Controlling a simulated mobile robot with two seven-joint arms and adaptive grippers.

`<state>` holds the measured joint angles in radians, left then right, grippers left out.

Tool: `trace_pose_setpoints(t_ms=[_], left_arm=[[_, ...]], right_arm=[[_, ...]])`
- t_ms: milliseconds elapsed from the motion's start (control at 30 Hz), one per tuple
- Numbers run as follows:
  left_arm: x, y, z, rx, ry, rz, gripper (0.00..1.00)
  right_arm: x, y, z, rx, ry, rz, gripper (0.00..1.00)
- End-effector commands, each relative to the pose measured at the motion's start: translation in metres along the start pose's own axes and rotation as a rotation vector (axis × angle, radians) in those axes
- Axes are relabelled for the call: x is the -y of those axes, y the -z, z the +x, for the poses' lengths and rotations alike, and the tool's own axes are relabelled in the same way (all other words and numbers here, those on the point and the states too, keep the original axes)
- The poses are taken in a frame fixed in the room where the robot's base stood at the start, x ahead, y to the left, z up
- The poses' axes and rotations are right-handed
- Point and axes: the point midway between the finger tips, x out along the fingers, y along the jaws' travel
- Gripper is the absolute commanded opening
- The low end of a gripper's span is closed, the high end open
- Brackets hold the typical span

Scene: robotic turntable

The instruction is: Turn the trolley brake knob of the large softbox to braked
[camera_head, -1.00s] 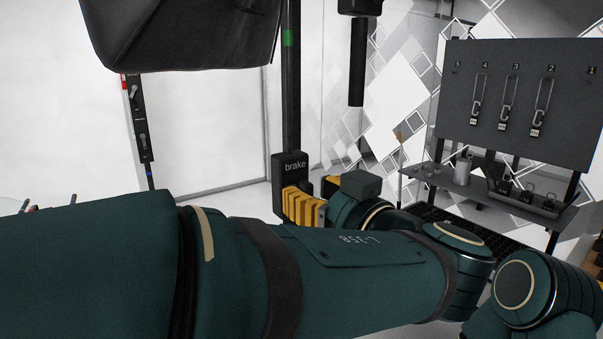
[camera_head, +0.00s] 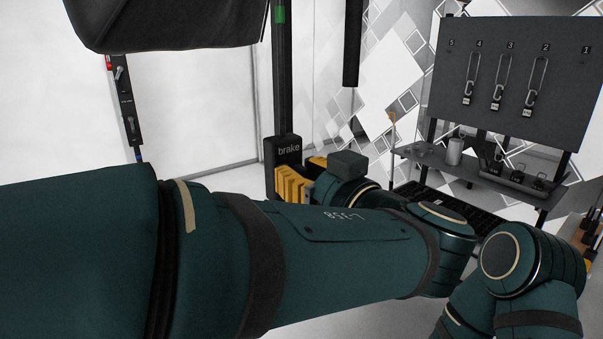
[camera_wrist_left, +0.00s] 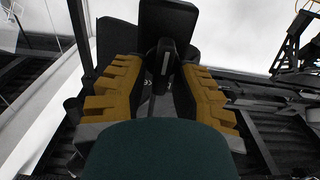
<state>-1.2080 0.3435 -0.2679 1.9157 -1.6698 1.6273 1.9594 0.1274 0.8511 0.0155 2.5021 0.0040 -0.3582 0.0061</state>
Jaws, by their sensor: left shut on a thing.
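The large softbox (camera_head: 165,22) is a black hood at the top left of the head view. Near it a dark pole (camera_head: 283,75) with a green band runs down to a black housing (camera_head: 284,150) marked "brake". My left gripper (camera_head: 302,174), with yellow fingers, is at this housing. In the left wrist view my left gripper (camera_wrist_left: 162,72) is shut on the black brake knob (camera_wrist_left: 164,58), which has a pale line on it and sits between the fingers. The fingers hide the knob in the head view. My right gripper is not in view.
A grey panel (camera_head: 520,75) with hanging clips stands at the right, above a shelf (camera_head: 425,158) with a metal cup (camera_head: 454,152). A slim black device (camera_head: 126,105) is at the left against a white wall. My arm covers much of the foreground.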

Motion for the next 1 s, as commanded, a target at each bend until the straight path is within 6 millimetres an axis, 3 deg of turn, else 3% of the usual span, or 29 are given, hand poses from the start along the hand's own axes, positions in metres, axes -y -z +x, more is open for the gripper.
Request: trace_pose_setpoints(t_ms=[467, 1000], left_arm=[[0.0, 0.0, 0.003, -0.001, 0.006, 0.142, 0.0], [-0.006, 0.0, 0.003, -0.001, 0.007, 0.637, 0.0]], right_arm=[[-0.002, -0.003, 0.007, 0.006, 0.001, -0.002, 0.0], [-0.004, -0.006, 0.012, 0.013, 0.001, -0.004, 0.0]])
